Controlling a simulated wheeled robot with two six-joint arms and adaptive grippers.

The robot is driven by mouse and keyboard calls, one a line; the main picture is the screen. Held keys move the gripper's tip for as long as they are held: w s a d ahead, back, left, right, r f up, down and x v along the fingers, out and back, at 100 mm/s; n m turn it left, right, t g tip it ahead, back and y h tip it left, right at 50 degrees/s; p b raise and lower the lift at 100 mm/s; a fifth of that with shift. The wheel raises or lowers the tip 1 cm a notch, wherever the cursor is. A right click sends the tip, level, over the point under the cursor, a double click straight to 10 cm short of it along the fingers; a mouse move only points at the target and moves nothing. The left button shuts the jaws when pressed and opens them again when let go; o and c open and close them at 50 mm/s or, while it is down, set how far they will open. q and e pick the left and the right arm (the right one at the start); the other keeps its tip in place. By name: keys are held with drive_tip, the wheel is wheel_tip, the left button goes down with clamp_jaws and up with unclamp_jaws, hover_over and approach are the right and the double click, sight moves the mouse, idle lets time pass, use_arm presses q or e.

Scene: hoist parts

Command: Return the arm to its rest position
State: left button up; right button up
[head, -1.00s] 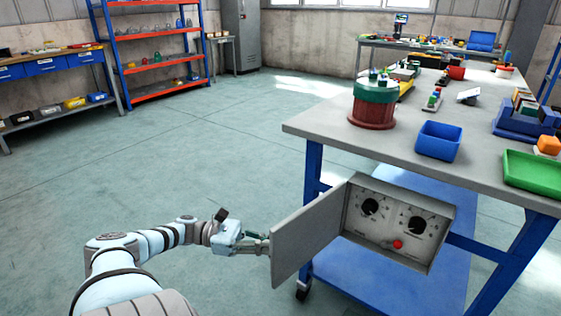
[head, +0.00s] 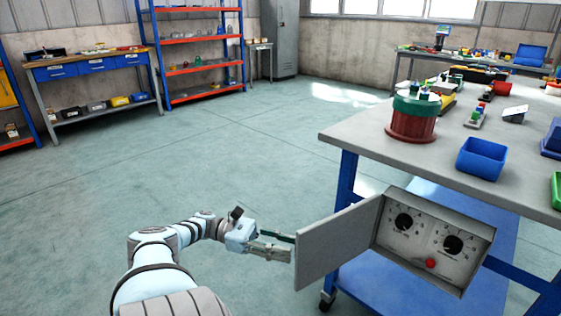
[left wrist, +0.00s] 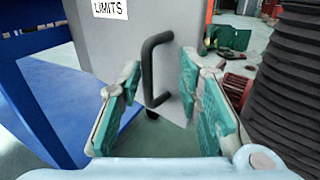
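My left gripper (head: 292,246) is at the left edge of the open grey door (head: 338,242) of a control box (head: 430,243) under the workbench. In the left wrist view the green-padded fingers (left wrist: 158,100) are spread apart. The door's black handle (left wrist: 148,70) shows between them, and I cannot tell whether they touch it. The door carries a label reading LIMITS (left wrist: 110,9). The box has two black dials and a red button (head: 430,264). My right gripper is not in view.
The grey-topped workbench (head: 380,140) with blue legs stands at the right, holding a green and red drum (head: 412,117) and a blue bin (head: 482,158). An orange and blue shelf (head: 203,93) and a side table (head: 90,62) stand at the back. The floor at left is clear.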

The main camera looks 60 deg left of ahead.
use_arm(q)
drive_tip(key=shift+v, duration=1.4)
drive_tip(key=shift+f, duration=0.15)
